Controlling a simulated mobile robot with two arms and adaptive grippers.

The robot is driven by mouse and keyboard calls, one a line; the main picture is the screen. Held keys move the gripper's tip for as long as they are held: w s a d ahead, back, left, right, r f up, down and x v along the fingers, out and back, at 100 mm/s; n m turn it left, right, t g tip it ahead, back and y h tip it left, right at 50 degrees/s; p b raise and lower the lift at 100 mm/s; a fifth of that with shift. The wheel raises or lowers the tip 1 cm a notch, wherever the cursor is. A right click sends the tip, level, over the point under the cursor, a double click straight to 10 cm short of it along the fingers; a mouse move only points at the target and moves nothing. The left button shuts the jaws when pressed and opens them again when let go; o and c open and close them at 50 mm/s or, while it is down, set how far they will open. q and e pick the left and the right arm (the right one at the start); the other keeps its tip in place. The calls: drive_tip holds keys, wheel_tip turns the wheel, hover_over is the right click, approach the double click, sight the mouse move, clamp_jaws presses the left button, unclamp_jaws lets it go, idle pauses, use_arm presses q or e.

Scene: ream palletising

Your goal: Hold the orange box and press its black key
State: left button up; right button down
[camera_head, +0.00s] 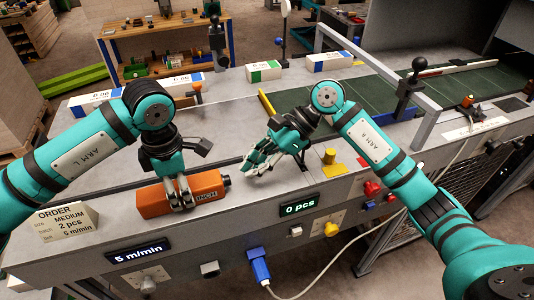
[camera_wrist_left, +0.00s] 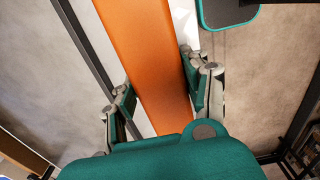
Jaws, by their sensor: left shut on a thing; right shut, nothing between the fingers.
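The orange box (camera_head: 152,200) lies lengthwise on the grey bench near its front edge, with dark lettering toward its right end. A small dark part (camera_head: 226,181) shows at that right end; I cannot tell for sure that it is the black key. My left gripper (camera_head: 179,200) points down and is shut on the box around its middle. In the left wrist view the orange box (camera_wrist_left: 148,55) runs between the two fingers (camera_wrist_left: 160,98). My right gripper (camera_head: 256,164) is shut and empty, above the bench to the right of the box and apart from it.
An order sign (camera_head: 66,221) stands at the left. Two displays, "5 m/min" (camera_head: 140,249) and "0 pcs" (camera_head: 299,204), sit on the front panel. A yellow part (camera_head: 330,165) is right of my right gripper. Wrapped reams (camera_head: 264,71) and a green conveyor (camera_head: 385,92) lie behind.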

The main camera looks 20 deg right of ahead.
sight(239, 188)
drive_tip(key=shift+x, duration=1.3)
drive_tip(key=shift+s+a, duration=0.1)
drive_tip(key=shift+a, duration=0.95)
drive_tip(key=shift+r, duration=0.1)
drive_tip(key=v, duration=1)
drive_tip(key=shift+d, duration=0.3)
drive_tip(key=shift+d, duration=0.1)
